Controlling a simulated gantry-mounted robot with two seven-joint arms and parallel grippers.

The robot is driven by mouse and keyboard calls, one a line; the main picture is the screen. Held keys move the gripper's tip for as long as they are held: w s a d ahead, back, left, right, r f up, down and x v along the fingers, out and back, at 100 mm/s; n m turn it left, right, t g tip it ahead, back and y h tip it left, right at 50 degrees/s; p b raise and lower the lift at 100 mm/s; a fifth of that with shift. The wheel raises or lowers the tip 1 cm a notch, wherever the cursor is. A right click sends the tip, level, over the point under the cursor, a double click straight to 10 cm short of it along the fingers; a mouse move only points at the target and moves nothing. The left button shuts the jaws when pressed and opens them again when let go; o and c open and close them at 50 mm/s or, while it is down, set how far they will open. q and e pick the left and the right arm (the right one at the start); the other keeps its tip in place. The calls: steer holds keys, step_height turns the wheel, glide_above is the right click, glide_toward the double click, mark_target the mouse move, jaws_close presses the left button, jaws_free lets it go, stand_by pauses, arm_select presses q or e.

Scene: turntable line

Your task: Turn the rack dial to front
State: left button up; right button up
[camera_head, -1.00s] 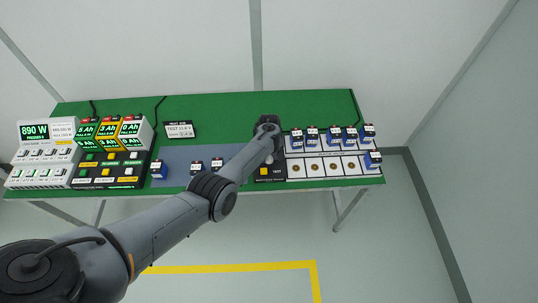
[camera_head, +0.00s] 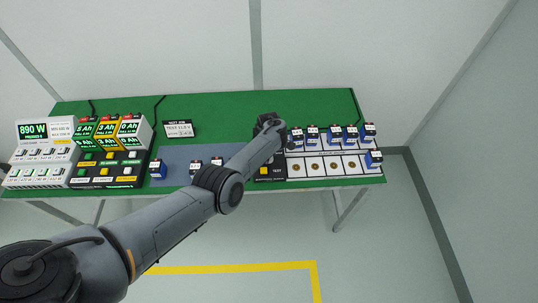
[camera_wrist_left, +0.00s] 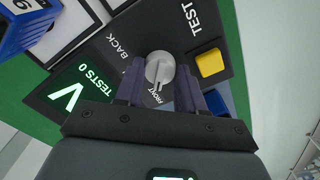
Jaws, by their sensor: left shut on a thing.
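The rack dial (camera_wrist_left: 159,70) is a round light-grey knob on a black panel (camera_wrist_left: 110,62), seen in the left wrist view. The panel carries the words BACK at the upper left of the dial and FRONT just below it. A thin mark on the knob seems to lie on the FRONT side, but it is small. My left gripper (camera_wrist_left: 159,82) is shut on the dial, one dark finger on each side. In the head view my left gripper (camera_head: 268,128) is over the panel, and my arm hides the dial. My right gripper is not in view.
Beside the dial are a yellow button (camera_wrist_left: 209,63) and a lit green display (camera_wrist_left: 82,84). The head view shows a white rack (camera_head: 325,181) with several blue batteries to the right, a grey mat (camera_head: 176,154) left of the arm, and chargers (camera_head: 40,152) at the far left.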

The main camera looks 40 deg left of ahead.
arm_select(q)
steer(key=shift+f, duration=0.1)
stand_by(0.3)
steer(key=o, duration=1)
steer(key=shift+o, duration=0.2)
step_height(320, 180, up, 9)
steer(key=p, duration=0.4)
steer(key=shift+r+p, duration=0.3)
steer(key=shift+r, duration=0.65)
